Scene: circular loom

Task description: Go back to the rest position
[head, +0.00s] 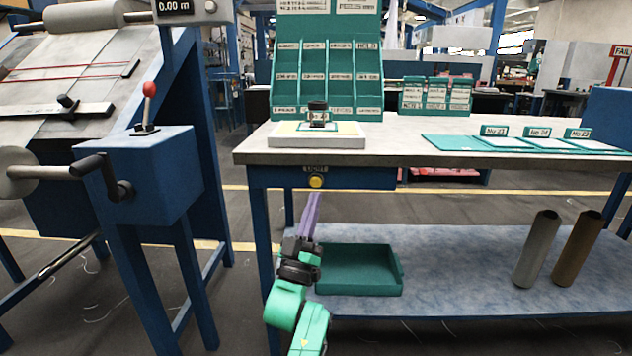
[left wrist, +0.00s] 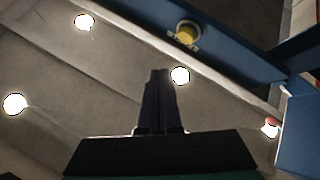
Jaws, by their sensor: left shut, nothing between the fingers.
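My left gripper (head: 308,218) shows in the head view in front of the table, below the tabletop and under the yellow button. Its purple fingers point up and are shut with nothing between them. In the left wrist view the shut fingers (left wrist: 160,95) stand dark against the ceiling, apart from the table's blue frame (left wrist: 225,40). My right gripper is in neither view.
The table (head: 400,150) carries a green rack (head: 327,112), a white base with a dark cylinder, and labelled green trays. A yellow button (head: 316,182) is on its front. A green tray (head: 358,272) and two rolls sit on the lower shelf. A blue machine (head: 150,180) stands left.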

